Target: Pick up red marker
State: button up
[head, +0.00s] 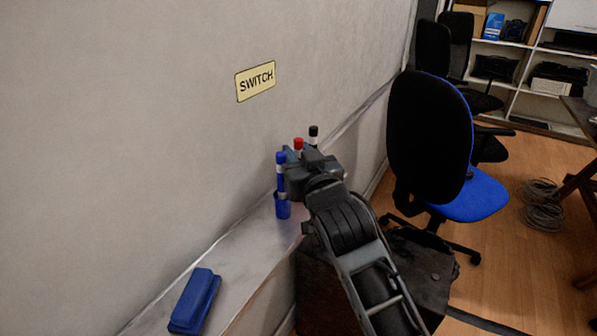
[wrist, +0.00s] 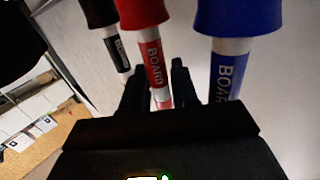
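The red marker (head: 298,144) stands upright on the ledge by the wall, between a blue marker (head: 281,172) and a black marker (head: 314,132). In the head view my gripper (head: 298,158) covers its lower part. In the wrist view the red marker (wrist: 154,62) stands between my two fingers (wrist: 159,88), with a finger on each side of its white barrel. The fingers look spread, with narrow gaps to the barrel. The black marker (wrist: 116,48) is left of them and the blue marker (wrist: 228,70) is close on the right.
A blue eraser (head: 195,300) lies on the ledge (head: 235,255) at lower left. A yellow SWITCH sign (head: 255,81) is on the wall above. A blue and black chair (head: 430,140) stands to the right. The ledge between eraser and markers is clear.

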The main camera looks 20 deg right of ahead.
grip_shut()
